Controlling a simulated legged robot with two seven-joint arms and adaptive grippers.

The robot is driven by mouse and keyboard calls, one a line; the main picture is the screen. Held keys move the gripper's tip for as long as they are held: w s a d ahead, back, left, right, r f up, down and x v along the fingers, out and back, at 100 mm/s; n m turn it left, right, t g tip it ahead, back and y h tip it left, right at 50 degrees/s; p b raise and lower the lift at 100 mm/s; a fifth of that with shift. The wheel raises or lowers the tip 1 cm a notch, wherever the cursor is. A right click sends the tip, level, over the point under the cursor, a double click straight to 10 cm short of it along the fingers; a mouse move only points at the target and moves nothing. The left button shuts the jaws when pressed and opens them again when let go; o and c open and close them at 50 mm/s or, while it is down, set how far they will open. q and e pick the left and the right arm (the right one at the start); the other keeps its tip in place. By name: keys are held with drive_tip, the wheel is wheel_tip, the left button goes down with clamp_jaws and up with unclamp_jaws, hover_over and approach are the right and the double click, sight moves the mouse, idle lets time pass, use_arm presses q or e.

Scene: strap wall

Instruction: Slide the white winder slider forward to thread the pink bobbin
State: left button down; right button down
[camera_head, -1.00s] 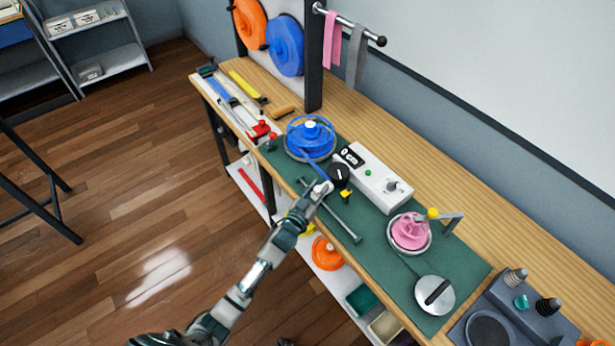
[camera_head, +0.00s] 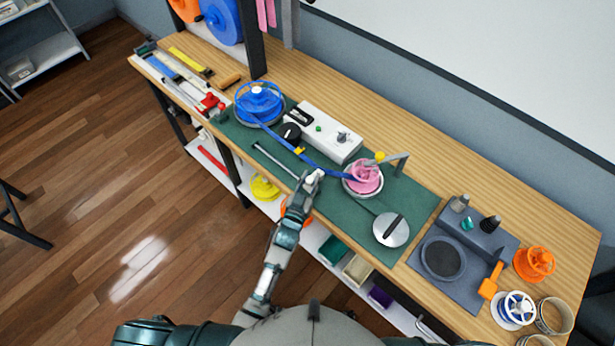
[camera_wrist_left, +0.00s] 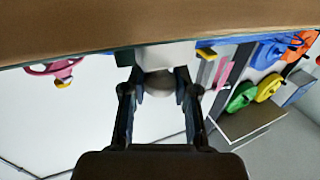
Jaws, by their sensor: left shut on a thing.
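My left gripper (camera_head: 315,174) is shut on the white winder slider (camera_head: 317,176), which is mostly hidden by the fingers. In the left wrist view, the fingers (camera_wrist_left: 158,90) close around its pale rounded knob (camera_wrist_left: 157,84). The slider is at the right end of the visible thin rail (camera_head: 275,161). The pink bobbin (camera_head: 366,177) sits in a round holder just right of the gripper; it also shows in the left wrist view (camera_wrist_left: 62,68). A blue strap (camera_head: 328,171) runs from the blue spool (camera_head: 259,101) to the pink bobbin's edge. My right gripper is out of view.
A white control box (camera_head: 330,132) stands behind the rail on the green mat (camera_head: 375,228). A round plate with a black handle (camera_head: 391,229) lies front right of the bobbin. A grey fixture (camera_head: 465,250) and loose spools stand at the right. The back wooden strip is clear.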

use_arm(q)
drive_tip(key=shift+s+d, duration=0.1)
drive_tip(key=shift+d, duration=0.05)
drive_tip(key=c, duration=0.9)
unclamp_jaws()
drive_tip(key=shift+s+d, duration=0.1)
drive_tip(key=shift+d, duration=0.05)
drive_tip(key=shift+s+a, duration=0.2)
drive_tip(key=v, duration=1.1)
drive_tip(key=shift+s, duration=0.35)
drive_tip(key=shift+d, duration=0.1)
